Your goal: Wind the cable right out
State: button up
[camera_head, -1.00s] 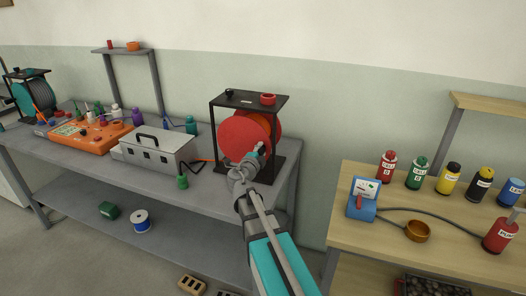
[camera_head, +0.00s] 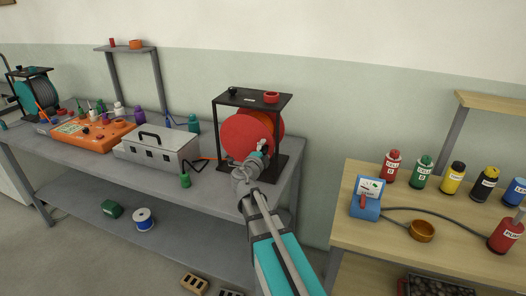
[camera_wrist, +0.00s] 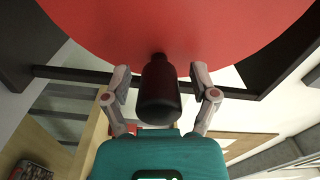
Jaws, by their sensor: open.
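A red cable reel (camera_head: 240,133) stands in a black frame (camera_head: 217,122) at the right end of the grey bench. Its red disc (camera_wrist: 85,22) fills the top of the wrist view. A dark crank handle (camera_wrist: 159,92) sticks out from the disc towards the wrist camera. My gripper (camera_wrist: 161,78) is open, one finger on each side of the handle, with a gap on both sides. In the head view my gripper (camera_head: 260,153) is in front of the disc's lower right and hides the handle there. The wound cable is mostly hidden behind the disc.
A grey metal box (camera_head: 158,150) and an orange panel (camera_head: 92,135) stand left of the reel. A wooden table (camera_head: 385,238) with bottles and a blue meter (camera_head: 366,205) is on the right.

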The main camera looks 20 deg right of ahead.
jog(key=shift+a, duration=0.1)
jog(key=v, duration=1.2)
dwell(0.4)
